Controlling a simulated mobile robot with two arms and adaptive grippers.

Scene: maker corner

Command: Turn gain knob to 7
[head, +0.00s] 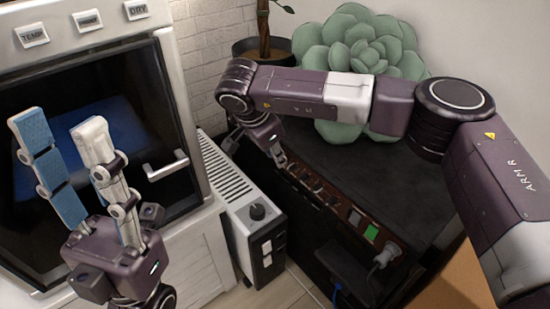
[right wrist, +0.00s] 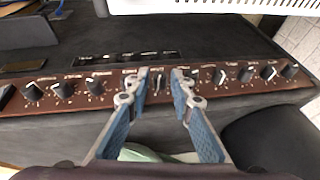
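The amplifier's brown control panel (right wrist: 215,103) carries a row of dark knobs with white pointers; it also shows in the head view (head: 330,195). Its labels are too small to read, so I cannot tell which knob is gain. In the right wrist view my right gripper (right wrist: 159,78) is open, its fingertips on either side of one knob (right wrist: 158,82) near the panel's middle. I cannot tell whether they touch it. In the head view this gripper is at the panel's far end, its fingertips mostly hidden. My left gripper (head: 62,125) is open and empty, fingers pointing up.
A white oven-like cabinet (head: 180,110) stands behind my left gripper. A green succulent-shaped cushion (head: 355,50) and a potted plant (head: 265,45) are behind my right arm.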

